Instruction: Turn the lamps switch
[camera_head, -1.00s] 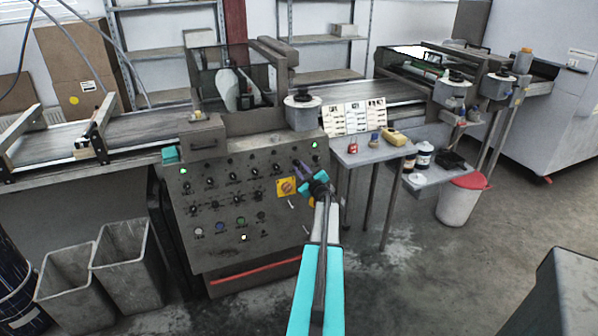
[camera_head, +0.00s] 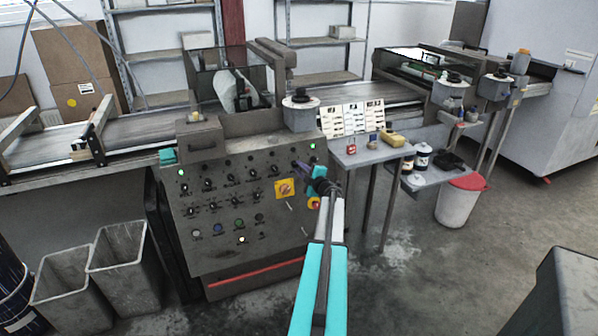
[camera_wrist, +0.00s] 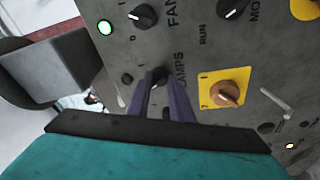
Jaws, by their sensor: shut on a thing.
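The lamps switch (camera_wrist: 158,78) is a small dark knob on the grey control panel, beside the partly covered printed word "LAMPS" in the wrist view. My gripper (camera_wrist: 164,92) has its two purple fingers on either side of this knob and is shut on it. In the head view my gripper (camera_head: 301,168) reaches the panel's upper right part, and the knob is hidden there. The fingers and the wrist cover part of the knob, so its exact pointing direction cannot be told.
A yellow plate with an orange rotary switch (camera_wrist: 226,92) sits close to the right of the fingers. The fan knob (camera_wrist: 143,16) and another knob (camera_wrist: 232,9) are nearby. A side table (camera_head: 372,152) stands right of the panel (camera_head: 215,265).

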